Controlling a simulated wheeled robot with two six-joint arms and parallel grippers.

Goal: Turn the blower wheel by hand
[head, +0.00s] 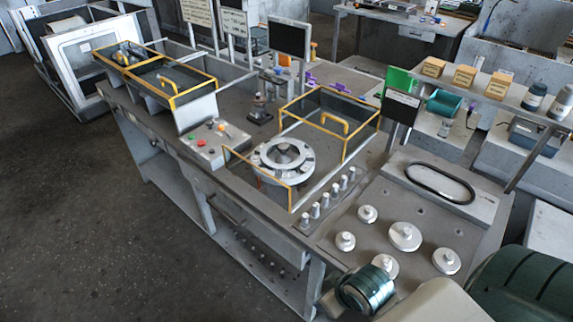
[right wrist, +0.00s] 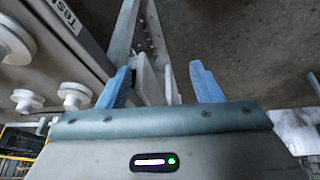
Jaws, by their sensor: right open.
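A round grey-white housing ring (head: 283,157) with a dark centre sits on the bench in the head view, inside a guard with yellow edges. It looks like the blower housing; I cannot clearly make out the wheel inside its opening. My right gripper (right wrist: 160,86) shows in the right wrist view with its two blue fingers spread apart and nothing between them. It is beside the bench edge, over the floor, well apart from the ring. My left gripper is not in view.
The yellow-edged guard (head: 346,146) stands around the ring's back and right. A row of small posts (head: 325,201) stands right of it. Several pale discs (head: 405,236) stand on the panel at front right. A control box (head: 215,145) with buttons is to the left.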

